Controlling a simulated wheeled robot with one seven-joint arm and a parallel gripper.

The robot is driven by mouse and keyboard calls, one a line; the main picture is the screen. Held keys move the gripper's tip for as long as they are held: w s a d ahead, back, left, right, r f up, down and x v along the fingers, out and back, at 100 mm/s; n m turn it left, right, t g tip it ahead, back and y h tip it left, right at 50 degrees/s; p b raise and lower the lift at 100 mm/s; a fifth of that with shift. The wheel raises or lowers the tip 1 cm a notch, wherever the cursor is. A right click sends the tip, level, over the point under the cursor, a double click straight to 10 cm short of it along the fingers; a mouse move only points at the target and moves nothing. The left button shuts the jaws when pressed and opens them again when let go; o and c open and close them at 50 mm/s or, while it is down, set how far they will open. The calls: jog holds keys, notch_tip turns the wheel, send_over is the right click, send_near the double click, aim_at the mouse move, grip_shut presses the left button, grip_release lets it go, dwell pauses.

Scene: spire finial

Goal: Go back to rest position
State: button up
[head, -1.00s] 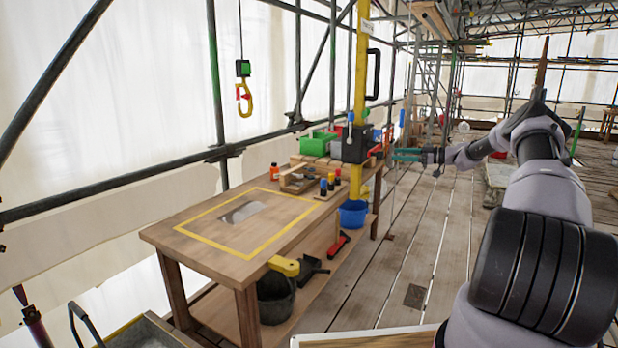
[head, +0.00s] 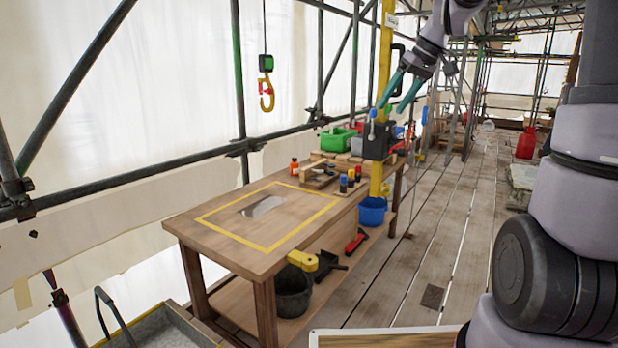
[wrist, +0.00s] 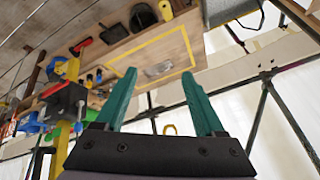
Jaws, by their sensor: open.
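My gripper (head: 402,92) is at the upper middle of the head view, with its two teal fingers apart and nothing between them. It hangs from my raised arm, in the picture just above the black box on the yellow post (head: 386,60). In the wrist view my gripper (wrist: 165,90) shows both teal fingers spread wide and empty. The wooden workbench (head: 215,248) with its yellow outline stands beyond the fingers in that view.
A yellow hook (head: 266,95) hangs above the bench at the left. Green bin (head: 337,139), small bottles and a wooden rack stand on the bench. A blue bucket (head: 372,211) and black bucket (head: 293,291) sit beneath. The plank walkway (head: 440,240) right of the bench looks mostly clear.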

jog(key=s+d+m+t+h, duration=0.1)
jog(key=s+m, duration=0.3)
jog(key=s, duration=0.8)
jog(key=s+d+m+t+h, duration=0.1)
jog(key=s+m, duration=0.4)
jog(key=s, duration=0.7)
jog(key=shift+d+r+t+h, duration=0.15)
jog(key=shift+d+t+h, duration=0.25)
jog(key=shift+d+t, duration=0.35)
